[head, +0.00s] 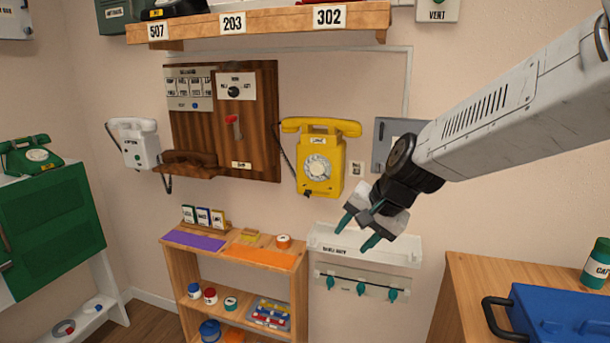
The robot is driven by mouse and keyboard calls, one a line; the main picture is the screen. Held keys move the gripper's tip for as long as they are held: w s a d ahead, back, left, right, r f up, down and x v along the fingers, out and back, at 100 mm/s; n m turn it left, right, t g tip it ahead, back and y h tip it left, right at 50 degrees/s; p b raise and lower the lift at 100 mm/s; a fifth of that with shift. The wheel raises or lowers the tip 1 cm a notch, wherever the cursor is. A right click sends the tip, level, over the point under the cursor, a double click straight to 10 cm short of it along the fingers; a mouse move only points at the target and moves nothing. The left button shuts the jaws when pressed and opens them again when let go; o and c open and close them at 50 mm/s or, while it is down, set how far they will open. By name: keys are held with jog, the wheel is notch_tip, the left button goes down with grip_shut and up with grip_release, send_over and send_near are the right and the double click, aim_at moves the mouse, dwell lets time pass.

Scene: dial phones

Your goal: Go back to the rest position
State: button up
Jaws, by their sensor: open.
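My gripper (358,233) hangs at the end of my arm, which comes in from the right edge of the head view. Its two teal fingers are apart and nothing shows between them. It is in front of the wall, to the lower right of the yellow dial phone (318,160). Part of a grey wall box (384,140) is hidden behind my arm. No marked rest position can be made out.
A white wall tray (330,240) and a rack (335,278) with teal knobs are below my gripper. A wooden shelf unit (172,262) stands left of them. A wooden table (470,272) with a blue case (560,310) is at right. A shelf (280,22) hangs above.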

jog(key=s+d+n+g+h, duration=0.1)
jog(key=s+d, duration=0.4)
jog(key=s, duration=0.4)
jog(key=s+d+r+n+g+h, duration=0.1)
jog(key=s+d, duration=0.4)
jog(key=s, duration=0.5)
jog(key=s+d+r+n+g+h, duration=0.1)
jog(key=s+d+n+h, duration=0.1)
jog(key=s+d, duration=0.4)
jog(key=s+n, duration=0.1)
jog(key=s, duration=0.3)
